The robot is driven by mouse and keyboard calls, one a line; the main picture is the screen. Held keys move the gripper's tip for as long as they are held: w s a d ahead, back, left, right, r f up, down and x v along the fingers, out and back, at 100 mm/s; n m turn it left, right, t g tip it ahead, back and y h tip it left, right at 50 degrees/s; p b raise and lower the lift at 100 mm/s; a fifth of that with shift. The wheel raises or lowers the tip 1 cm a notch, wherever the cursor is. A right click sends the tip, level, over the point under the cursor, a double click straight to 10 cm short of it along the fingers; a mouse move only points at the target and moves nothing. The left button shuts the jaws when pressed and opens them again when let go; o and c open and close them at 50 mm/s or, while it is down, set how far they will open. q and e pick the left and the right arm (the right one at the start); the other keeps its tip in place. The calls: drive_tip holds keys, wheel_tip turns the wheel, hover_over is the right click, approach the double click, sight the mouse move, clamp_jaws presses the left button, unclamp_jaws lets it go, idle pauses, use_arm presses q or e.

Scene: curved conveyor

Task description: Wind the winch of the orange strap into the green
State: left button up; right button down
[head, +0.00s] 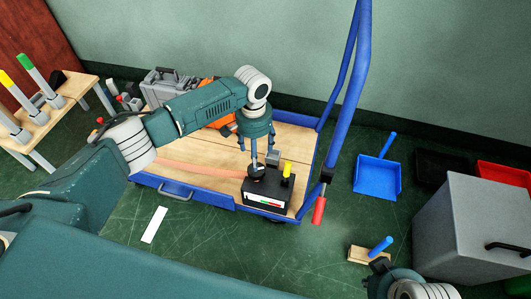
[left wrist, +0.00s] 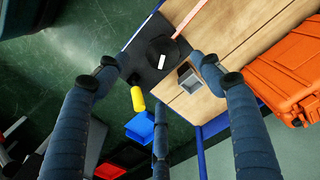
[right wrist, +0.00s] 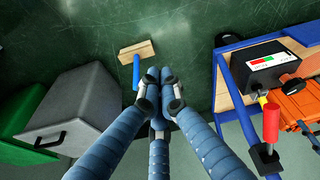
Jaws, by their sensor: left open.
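The winch (head: 265,202) is a black box on the trolley's right end, with a red, white and green gauge, a round black top and an upright yellow knob (head: 287,169). Its gauge (right wrist: 263,61) also shows in the right wrist view; the reading is too small to tell. The orange strap (head: 200,169) runs left from it over the deck. My left gripper (head: 262,154) points down above the winch, open, its fingers spread around the black top (left wrist: 160,48) in the left wrist view. My right gripper (right wrist: 159,78) is shut and empty above the floor.
A brush (head: 367,255), blue dustpan (head: 377,177) and grey bin (head: 465,225) stand right, with bare floor between.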

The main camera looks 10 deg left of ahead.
use_arm(q)
drive_tip(key=f+b, duration=0.1)
drive_tip(key=f, duration=0.1)
drive_tip(key=f+b, duration=0.1)
drive_tip(key=f, duration=0.2)
drive_tip(key=shift+w+a+f, duration=0.1)
drive_tip(key=shift+a+f, duration=0.05)
drive_tip(key=shift+a, duration=0.05)
wheel_tip(320, 180, down, 3)
drive_tip(key=shift+w+r+b, duration=0.1)
drive_tip(key=shift+b, duration=0.45)
drive_tip(key=shift+f, duration=0.85)
drive_tip(key=shift+f+b, duration=0.15)
drive_tip(key=shift+b, duration=0.15)
use_arm(e)
drive_tip(key=w+a+r+t+y, duration=0.1)
drive_tip(key=w+t, duration=0.3)
drive_tip(key=w, duration=0.5)
drive_tip(key=shift+a+r, duration=0.6)
drive_tip(key=shift+a, duration=0.25)
use_arm(q)
drive_tip(key=c, duration=1.2)
